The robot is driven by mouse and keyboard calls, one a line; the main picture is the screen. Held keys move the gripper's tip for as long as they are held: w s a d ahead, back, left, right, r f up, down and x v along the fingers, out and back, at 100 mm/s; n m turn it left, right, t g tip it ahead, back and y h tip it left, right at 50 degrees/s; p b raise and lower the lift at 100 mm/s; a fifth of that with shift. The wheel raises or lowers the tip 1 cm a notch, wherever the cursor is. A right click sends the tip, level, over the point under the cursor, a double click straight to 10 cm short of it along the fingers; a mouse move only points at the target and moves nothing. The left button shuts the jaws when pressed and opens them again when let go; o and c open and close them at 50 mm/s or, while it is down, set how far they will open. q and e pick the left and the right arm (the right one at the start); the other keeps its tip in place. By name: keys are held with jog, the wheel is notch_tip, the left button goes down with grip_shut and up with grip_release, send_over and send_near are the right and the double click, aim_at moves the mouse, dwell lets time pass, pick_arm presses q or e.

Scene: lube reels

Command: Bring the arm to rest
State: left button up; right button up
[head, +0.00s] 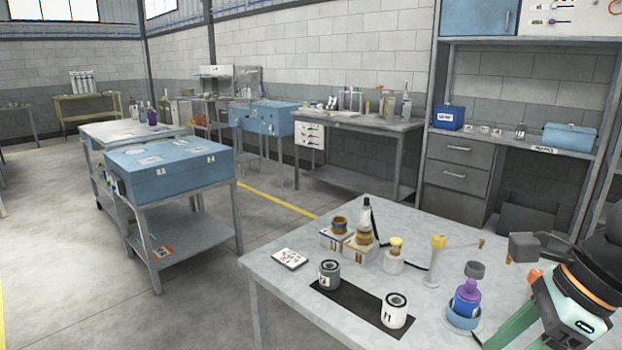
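My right arm comes in at the lower right, dark with orange rings. Its gripper (530,330) shows green finger parts over the right part of the near table (300,315). The fingertips run toward the bottom edge, so I cannot tell whether it is open or shut, and no held thing shows. My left arm and gripper are not in view.
On the near table, a grey filter (329,275) and a white filter (395,310) stand on a black mat (359,300). Behind them are amber-topped jars (363,243), a yellow-capped bottle (396,256) and a yellow-topped stand (437,262). A grey block (524,247) is near the arm.

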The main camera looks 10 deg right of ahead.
jog(key=w+a+r+m+y+p, duration=0.2)
jog(key=a+m+y, duration=0.2)
jog(key=a+y, duration=0.45)
jog(key=w+a+r+m+y+p, duration=0.1)
jog(key=a+r+m+y+p, duration=0.2)
jog(key=a+y, duration=0.55)
jog(key=w+d+f+m+t+h, duration=0.1)
jog(key=w+f+m+t+h, duration=0.2)
jog(key=m+t, duration=0.35)
jog(key=w+d+f+m+t+h+p, duration=0.1)
jog(key=w+f+m+t+h, duration=0.15)
jog(key=m, duration=0.65)
jog(key=w+d+f+m+t+h, duration=0.1)
jog(key=w+f+m+t+h, duration=0.15)
jog(key=m+t, duration=0.4)
jog(key=s+d+f+m+g+h+p, duration=0.15)
jog(key=d+f+m+h, duration=0.25)
jog(key=f+m+h, duration=0.55)
jog(key=s+f+m+g, duration=0.3)
jog(key=s+f, duration=0.4)
jog(key=f, duration=0.2)
jog(key=s+f+m+g+h+p, duration=0.1)
jog(key=s+f+m+g, duration=0.2)
jog(key=s+f, duration=0.4)
notch_tip(320, 180, down, 3)
jog(key=shift+d+r+m, duration=0.1)
jog(key=shift+d+m, duration=0.15)
jog(key=shift+m, duration=0.2)
